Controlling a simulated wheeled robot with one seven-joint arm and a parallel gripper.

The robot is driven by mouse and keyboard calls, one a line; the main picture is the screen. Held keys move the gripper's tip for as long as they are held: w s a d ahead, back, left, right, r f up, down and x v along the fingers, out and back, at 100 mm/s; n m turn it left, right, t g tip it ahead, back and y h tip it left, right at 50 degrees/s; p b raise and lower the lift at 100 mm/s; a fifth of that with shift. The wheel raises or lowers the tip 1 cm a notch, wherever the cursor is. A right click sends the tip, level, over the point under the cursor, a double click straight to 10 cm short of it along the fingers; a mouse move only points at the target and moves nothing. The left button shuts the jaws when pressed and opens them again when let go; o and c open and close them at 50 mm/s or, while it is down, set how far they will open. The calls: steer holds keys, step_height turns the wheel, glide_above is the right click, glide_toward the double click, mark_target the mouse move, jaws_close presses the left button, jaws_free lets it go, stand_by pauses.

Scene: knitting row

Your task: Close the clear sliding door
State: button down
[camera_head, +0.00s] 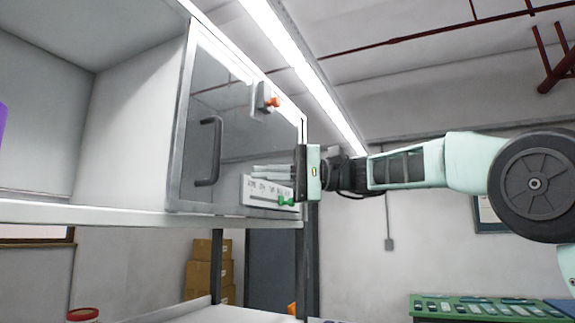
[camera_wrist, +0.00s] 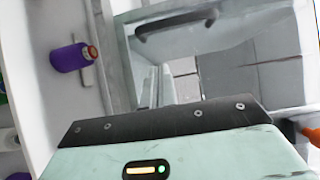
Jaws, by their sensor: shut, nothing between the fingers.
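The clear sliding door (camera_head: 240,140) is a grey-framed pane over the right part of the white cabinet. Its dark upright bar handle (camera_head: 210,150) is near the door's left edge. The cabinet's left part is open. My gripper (camera_head: 258,172) is at the door's lower right, well to the right of the handle and apart from it. It is shut and empty; whether it touches the pane I cannot tell. In the wrist view the handle (camera_wrist: 175,28) shows at the top, beyond my gripper's body, and the fingertips are hidden.
An orange knob (camera_head: 272,102) and a white label plate (camera_head: 262,190) with a green knob (camera_head: 286,201) are close to my gripper. Boxes (camera_head: 208,272) stand below; a green tray (camera_head: 480,307) is lower right.

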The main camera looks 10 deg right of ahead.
steer(key=s+a+p, duration=0.2)
steer(key=a, duration=0.3)
steer(key=shift+s+a, duration=0.3)
